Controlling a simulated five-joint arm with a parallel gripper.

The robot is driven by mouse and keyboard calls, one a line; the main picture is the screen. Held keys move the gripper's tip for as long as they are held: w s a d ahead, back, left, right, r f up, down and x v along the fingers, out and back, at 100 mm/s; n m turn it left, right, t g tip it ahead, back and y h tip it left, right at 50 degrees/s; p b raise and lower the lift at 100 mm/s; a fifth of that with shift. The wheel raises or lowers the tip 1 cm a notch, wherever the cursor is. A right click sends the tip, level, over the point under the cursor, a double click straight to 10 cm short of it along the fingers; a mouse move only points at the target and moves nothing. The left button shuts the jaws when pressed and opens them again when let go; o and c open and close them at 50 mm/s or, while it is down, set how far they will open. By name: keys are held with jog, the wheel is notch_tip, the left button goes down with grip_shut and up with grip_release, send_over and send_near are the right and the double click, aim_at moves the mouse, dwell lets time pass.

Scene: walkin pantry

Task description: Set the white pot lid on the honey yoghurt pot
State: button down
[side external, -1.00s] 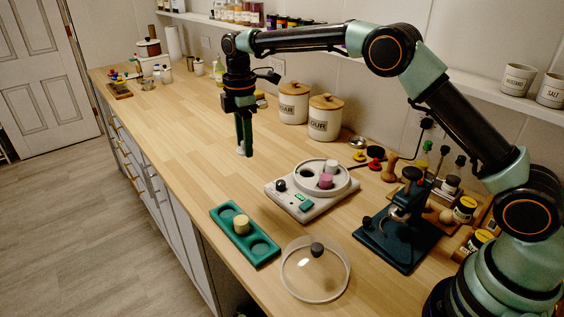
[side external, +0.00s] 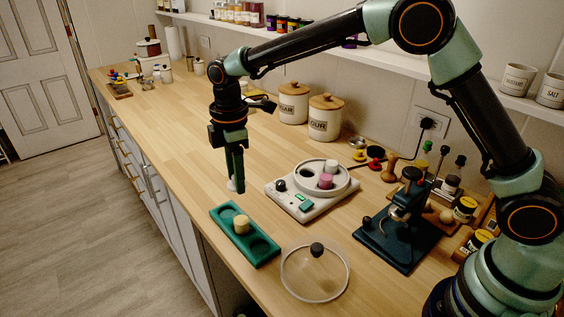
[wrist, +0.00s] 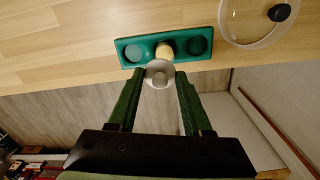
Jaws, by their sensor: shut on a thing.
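My gripper (side external: 235,188) is shut on the white pot lid (side external: 231,185), which is mostly hidden behind the fingers in the side view. In the wrist view the lid (wrist: 159,73) sits between my fingertips (wrist: 160,78). The yellow honey yoghurt pot (side external: 241,225) stands upright in the middle recess of the green tray (side external: 265,259). In the wrist view the pot (wrist: 164,50) shows just beyond the lid, partly covered by it. The lid is held above and apart from the pot, toward the tray's far end in the side view.
A white round appliance (side external: 301,209) holds a pink pot (side external: 326,181) and a white one (side external: 331,167). A clear lid with a black knob (side external: 317,249) lies by the tray. A dark stand (side external: 400,240) is at right.

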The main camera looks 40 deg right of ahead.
jog(key=shift+s+a+f, duration=0.2)
jog(key=shift+s+f, duration=0.15)
jog(key=shift+s, duration=0.1)
jog(key=shift+f, duration=3.15)
jog(key=shift+f, duration=0.45)
grip_release()
jog(key=shift+r, duration=0.1)
jog(key=shift+r, duration=3.4)
